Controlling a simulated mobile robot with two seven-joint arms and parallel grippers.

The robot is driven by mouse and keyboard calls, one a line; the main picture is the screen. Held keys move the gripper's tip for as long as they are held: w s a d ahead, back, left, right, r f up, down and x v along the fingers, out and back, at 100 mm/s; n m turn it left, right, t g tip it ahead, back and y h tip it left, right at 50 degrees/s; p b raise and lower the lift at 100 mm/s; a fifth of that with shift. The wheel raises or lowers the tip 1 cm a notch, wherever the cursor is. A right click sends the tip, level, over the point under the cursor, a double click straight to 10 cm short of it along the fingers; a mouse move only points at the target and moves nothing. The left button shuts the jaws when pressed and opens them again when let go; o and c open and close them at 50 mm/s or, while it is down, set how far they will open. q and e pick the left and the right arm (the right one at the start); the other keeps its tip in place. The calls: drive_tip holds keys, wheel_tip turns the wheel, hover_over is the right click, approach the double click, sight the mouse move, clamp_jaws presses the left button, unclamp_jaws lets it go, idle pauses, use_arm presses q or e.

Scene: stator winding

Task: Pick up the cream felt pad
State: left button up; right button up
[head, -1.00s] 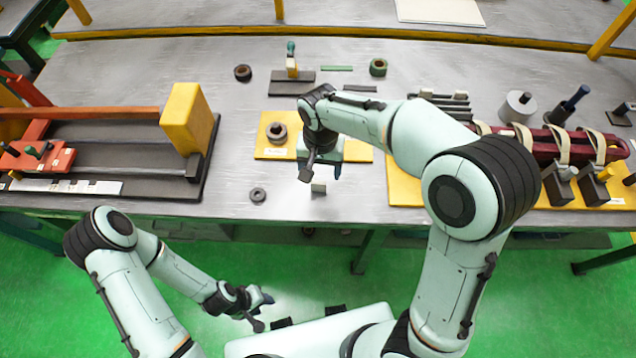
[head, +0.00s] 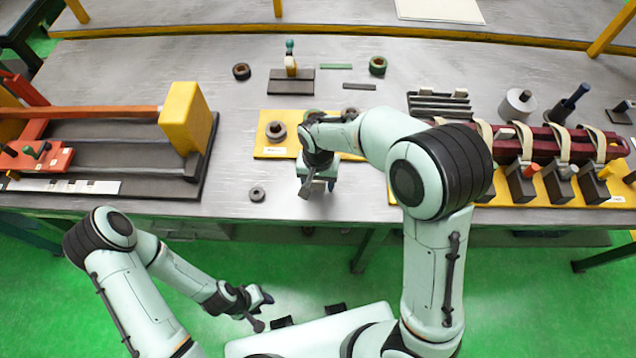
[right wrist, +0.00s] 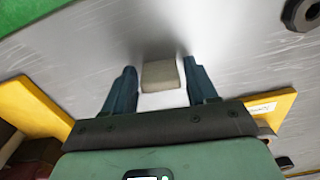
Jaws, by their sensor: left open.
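The cream felt pad (right wrist: 159,74) is a small pale block on the grey table, seen in the right wrist view. It lies between the two fingertips of my right gripper (right wrist: 160,85), with a narrow gap on each side. The right gripper is open. In the head view my right gripper (head: 318,187) points down near the table's front edge and hides the pad. My left gripper (head: 262,312) is open and empty, in front of the table and away from the pad.
A yellow board (head: 273,150) with a dark ring (head: 276,131) lies just behind the right gripper. A small dark nut (head: 257,194) lies to its left. The orange and yellow fixture (head: 185,120) stands at left. Bare table surrounds the pad.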

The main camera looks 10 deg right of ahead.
drive_tip(key=c, duration=0.7)
drive_tip(key=shift+r, duration=0.1)
use_arm(q)
drive_tip(key=w+r+p, duration=0.2)
drive_tip(key=shift+w+r, duration=0.35)
drive_tip(key=shift+r, duration=0.05)
use_arm(e)
wheel_tip(320, 180, up, 20)
